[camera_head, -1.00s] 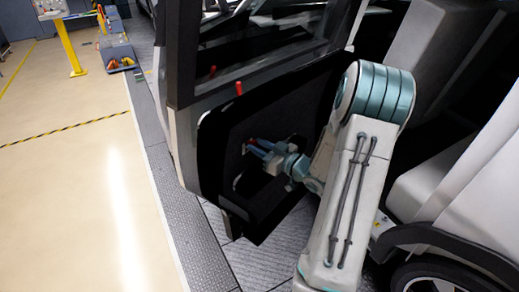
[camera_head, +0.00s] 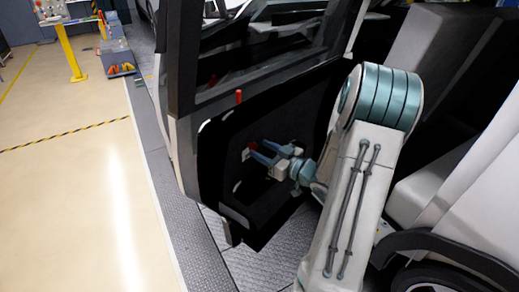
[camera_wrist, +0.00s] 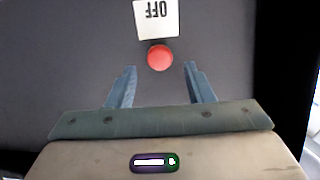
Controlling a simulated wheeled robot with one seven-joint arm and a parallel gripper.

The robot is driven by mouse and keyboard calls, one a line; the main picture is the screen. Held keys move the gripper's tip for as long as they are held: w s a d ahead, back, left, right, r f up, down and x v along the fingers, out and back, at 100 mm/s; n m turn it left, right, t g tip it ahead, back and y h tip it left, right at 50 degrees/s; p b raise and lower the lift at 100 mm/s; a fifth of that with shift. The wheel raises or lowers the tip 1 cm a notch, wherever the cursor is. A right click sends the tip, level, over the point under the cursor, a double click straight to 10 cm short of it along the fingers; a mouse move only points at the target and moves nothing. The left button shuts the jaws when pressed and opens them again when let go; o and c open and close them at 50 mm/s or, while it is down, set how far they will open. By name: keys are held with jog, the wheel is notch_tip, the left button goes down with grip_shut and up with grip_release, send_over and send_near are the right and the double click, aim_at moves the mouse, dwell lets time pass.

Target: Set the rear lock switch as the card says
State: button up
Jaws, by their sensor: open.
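In the wrist view a red round switch knob (camera_wrist: 160,57) stands on a dark panel. A white card (camera_wrist: 156,19) reading "OFF", upside down in this view, is directly above the knob. My gripper (camera_wrist: 160,70) is open, with one blue finger on each side below the knob; nothing is held between them. In the head view my gripper (camera_head: 256,150) reaches the dark inner panel of the open vehicle door (camera_head: 225,170). The card shows there as a small pale patch (camera_head: 246,154) by the fingertips. I cannot tell whether the fingers touch the panel.
A red pin (camera_head: 238,97) stands on the door's ledge below the window. Grey seats (camera_head: 440,185) and a wheel (camera_head: 440,280) are at the right. Open floor (camera_head: 70,190) lies to the left, with a yellow post (camera_head: 70,55) farther back.

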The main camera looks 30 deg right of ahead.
jog(key=b+v, duration=0.1)
jog(key=v, duration=1.1)
jog(key=shift+w, duration=0.15)
jog(key=w+a+r+m+g+h, duration=0.2)
jog(key=w+g+h, duration=0.2)
jog(key=w+h, duration=0.4)
jog(key=s+a+r+m+g, duration=0.1)
jog(key=s+a+m+g, duration=0.2)
jog(key=s+a+g, duration=0.6)
jog(key=s+a, duration=1.1)
jog(key=shift+g+y, duration=0.3)
jog(key=shift+s+r, duration=0.1)
jog(key=shift+s, duration=0.05)
